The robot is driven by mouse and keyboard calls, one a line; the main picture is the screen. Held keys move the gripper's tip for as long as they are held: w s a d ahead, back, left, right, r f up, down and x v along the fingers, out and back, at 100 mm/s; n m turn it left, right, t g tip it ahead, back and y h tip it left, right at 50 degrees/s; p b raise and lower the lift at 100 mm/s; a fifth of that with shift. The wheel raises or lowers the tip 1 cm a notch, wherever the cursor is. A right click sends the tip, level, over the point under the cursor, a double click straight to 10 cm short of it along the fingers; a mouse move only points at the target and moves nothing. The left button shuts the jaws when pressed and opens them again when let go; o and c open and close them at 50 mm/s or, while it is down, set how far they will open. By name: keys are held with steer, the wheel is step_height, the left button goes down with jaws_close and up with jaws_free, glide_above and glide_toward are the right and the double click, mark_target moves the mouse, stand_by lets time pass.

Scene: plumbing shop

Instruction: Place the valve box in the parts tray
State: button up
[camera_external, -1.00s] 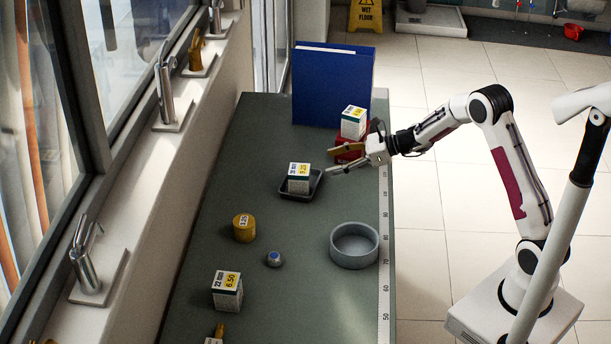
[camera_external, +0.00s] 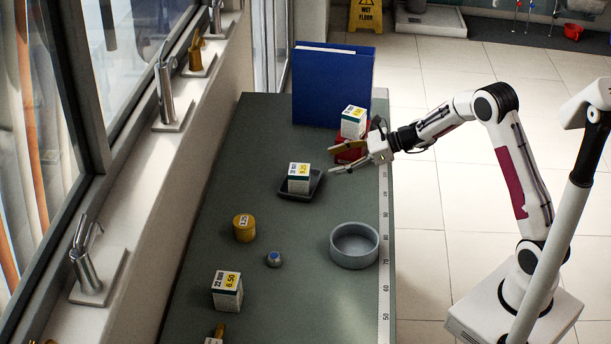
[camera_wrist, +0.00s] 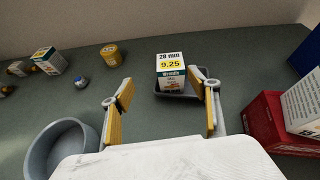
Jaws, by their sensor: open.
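A white box (camera_external: 299,178) marked 28 mm and 9.25 sits upright in the small dark parts tray (camera_external: 316,187). In the wrist view the box (camera_wrist: 171,72) stands inside the tray (camera_wrist: 178,97), beyond my fingers and right of centre. The right finger overlaps part of the tray in that view. My gripper (camera_external: 334,161) is open and empty, to the right of the tray and apart from the box. Its two orange-padded fingers also show in the wrist view (camera_wrist: 160,78). The lower part of the box is partly hidden by the tray rim.
Another white box (camera_external: 353,122) stands on a red block (camera_external: 344,154) close behind my gripper, before a blue binder (camera_external: 333,88). A grey round bowl (camera_external: 354,246), yellow tin (camera_external: 244,228), small blue-topped part (camera_external: 274,259) and 22 mm box (camera_external: 227,291) stand nearer the front.

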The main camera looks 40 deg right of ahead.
steer(key=s+a+r+n+g+h, duration=0.1)
steer(key=s+a+r+n+g, duration=0.1)
steer(key=s+r+n, duration=0.65)
steer(key=s+a+r+n+g+h, duration=0.15)
steer(key=s+n, duration=0.35)
steer(key=s, duration=0.9)
steer(key=s+d+n+h, duration=0.3)
steer(key=s+d+n, duration=0.3)
steer(key=s, duration=0.5)
steer(key=s+d+n+h, duration=0.4)
steer(key=s+d+n, duration=0.2)
steer(key=s, duration=0.5)
steer(key=shift+d, duration=1.1)
